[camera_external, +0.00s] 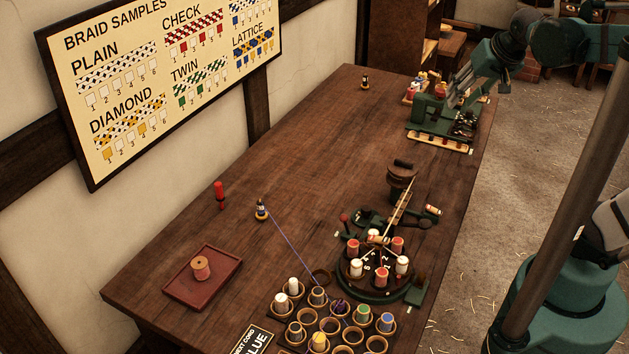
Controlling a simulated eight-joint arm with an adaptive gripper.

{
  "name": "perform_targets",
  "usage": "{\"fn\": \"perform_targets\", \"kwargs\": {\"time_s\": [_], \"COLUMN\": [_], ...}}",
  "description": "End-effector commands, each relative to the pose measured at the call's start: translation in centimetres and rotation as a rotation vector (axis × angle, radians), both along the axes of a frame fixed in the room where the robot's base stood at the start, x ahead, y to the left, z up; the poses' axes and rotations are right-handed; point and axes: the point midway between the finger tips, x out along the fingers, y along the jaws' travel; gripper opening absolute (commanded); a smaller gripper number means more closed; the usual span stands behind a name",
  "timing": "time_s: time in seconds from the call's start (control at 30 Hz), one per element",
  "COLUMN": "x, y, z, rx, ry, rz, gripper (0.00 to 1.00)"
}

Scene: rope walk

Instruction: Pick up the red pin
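A red pin (220,195) stands upright on the wooden table near its left edge, close to the wall. It has a rounded knob on top and nothing touches it. My gripper (468,88) is at the far right end of the table, above or beside a green machine, well away from the pin. Its fingers are small and blend with the machine behind them, so I cannot tell whether they are open or shut.
A small thread-wound bobbin (261,211) stands right of the pin, its blue thread running to the cups. A red tray (182,291) with a spool (200,268) lies in front. A round braiding stand (372,292) and several cups occupy the near right. The table's middle is clear.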

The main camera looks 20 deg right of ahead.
Motion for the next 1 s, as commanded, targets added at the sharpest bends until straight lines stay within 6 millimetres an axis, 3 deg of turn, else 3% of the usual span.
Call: {"fn": "perform_targets", "kwargs": {"time_s": [0.53,1.0], "x": [8.4,14.8], "y": [8.3,17.0], "z": [1.9,1.3], "rx": [0.170,0.284], "ry": [0.115,0.223], "rz": [-0.191,-0.368], "gripper": [0.32,0.32]}}
